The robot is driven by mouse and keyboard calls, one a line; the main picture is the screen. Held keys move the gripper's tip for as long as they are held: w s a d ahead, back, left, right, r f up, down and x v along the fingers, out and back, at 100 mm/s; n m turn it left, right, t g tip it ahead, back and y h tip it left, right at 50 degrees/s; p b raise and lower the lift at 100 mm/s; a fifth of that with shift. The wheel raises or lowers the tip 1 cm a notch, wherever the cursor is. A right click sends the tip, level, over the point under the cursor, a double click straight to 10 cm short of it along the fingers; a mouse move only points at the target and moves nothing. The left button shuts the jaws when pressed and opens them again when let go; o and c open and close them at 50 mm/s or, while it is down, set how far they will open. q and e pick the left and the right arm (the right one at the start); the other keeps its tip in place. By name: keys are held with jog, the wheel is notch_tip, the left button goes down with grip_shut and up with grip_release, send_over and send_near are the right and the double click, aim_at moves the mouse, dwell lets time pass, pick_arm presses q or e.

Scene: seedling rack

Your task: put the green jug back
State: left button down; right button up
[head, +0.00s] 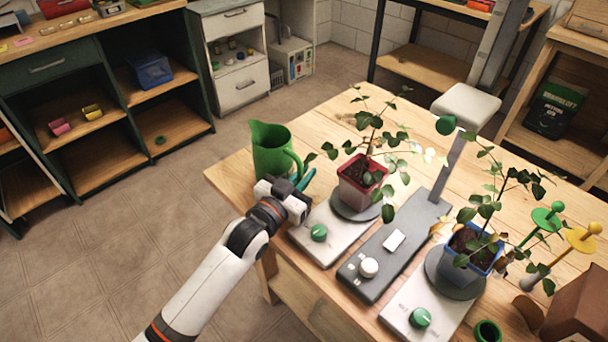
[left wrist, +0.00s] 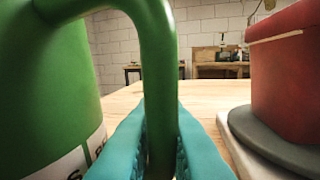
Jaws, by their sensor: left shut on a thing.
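The green jug (head: 270,150) stands upright at the left corner of the wooden table (head: 232,178) in the head view. In the left wrist view the jug's body (left wrist: 45,85) fills the left side. My left gripper (head: 304,180) is at the jug's handle, and in the left wrist view its teal fingers (left wrist: 160,140) close on the handle (left wrist: 157,70) from both sides. I cannot tell whether the jug's base touches the table. My right gripper is not in view.
Close right of the jug, a red pot (head: 362,184) with a plant sits on a scale-like base (head: 318,238). A blue pot (head: 468,255) with a plant stands further right. Green and yellow stands (head: 582,238) are at the right. The table behind the jug is clear.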

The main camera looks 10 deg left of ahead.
pick_arm(q)
jog(key=shift+f, duration=0.15)
jog(key=c, duration=1.5)
grip_release()
jog(key=shift+r, duration=0.25)
jog(key=v, duration=1.1)
jog(key=shift+s+a+f, duration=0.1)
jog(key=shift+s, duration=0.05)
jog(key=shift+s+a, duration=0.15)
jog(key=shift+s, duration=0.15)
